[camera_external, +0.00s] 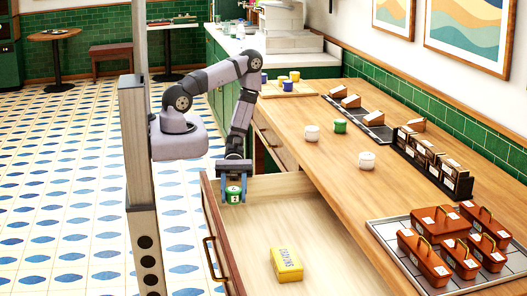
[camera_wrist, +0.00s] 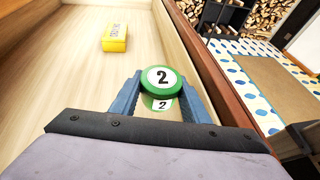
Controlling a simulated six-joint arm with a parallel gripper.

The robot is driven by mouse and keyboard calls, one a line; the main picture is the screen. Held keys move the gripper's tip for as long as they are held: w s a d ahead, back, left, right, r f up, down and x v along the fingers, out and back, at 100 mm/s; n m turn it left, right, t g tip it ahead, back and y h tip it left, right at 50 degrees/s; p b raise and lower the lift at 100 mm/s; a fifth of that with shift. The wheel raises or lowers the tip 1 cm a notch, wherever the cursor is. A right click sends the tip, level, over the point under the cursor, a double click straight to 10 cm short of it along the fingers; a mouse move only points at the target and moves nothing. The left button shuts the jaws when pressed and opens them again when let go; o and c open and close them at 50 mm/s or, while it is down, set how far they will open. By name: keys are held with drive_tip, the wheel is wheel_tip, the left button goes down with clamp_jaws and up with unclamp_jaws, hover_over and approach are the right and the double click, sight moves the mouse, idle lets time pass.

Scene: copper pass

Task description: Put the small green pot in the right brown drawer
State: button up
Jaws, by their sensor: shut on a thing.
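The small green pot (camera_external: 233,193) has a white label with a 2. It also shows in the wrist view (camera_wrist: 161,82), upright between the two blue fingers. My gripper (camera_external: 235,197) is shut on it. It holds the pot inside the open brown drawer (camera_external: 300,222), near the drawer's far left corner in the external view. The wrist view shows the pot close to the drawer's front wall (camera_wrist: 205,65). I cannot tell whether the pot's base touches the drawer floor.
A yellow box (camera_external: 286,264) lies in the drawer, apart from the pot. On the counter (camera_external: 330,165) stand another green pot (camera_external: 340,126), white pots (camera_external: 312,132), a dark rack (camera_external: 432,160) and a tray (camera_external: 385,232) of brown carriers. The drawer's middle floor is clear.

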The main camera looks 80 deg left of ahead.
drive_tip(key=shift+f, duration=0.15)
drive_tip(key=shift+s+a+f+b, duration=0.1)
drive_tip(key=shift+s+f+b, duration=0.05)
drive_tip(key=shift+f+b, duration=0.5)
drive_tip(key=o, duration=1.2)
drive_tip(key=shift+f, duration=0.1)
drive_tip(key=shift+c, duration=0.2)
drive_tip(key=shift+r+p, duration=0.65)
drive_tip(key=shift+r, duration=0.15)
drive_tip(key=b+v, duration=0.2)
drive_tip(key=v, duration=1)
drive_tip(key=shift+r, duration=0.2)
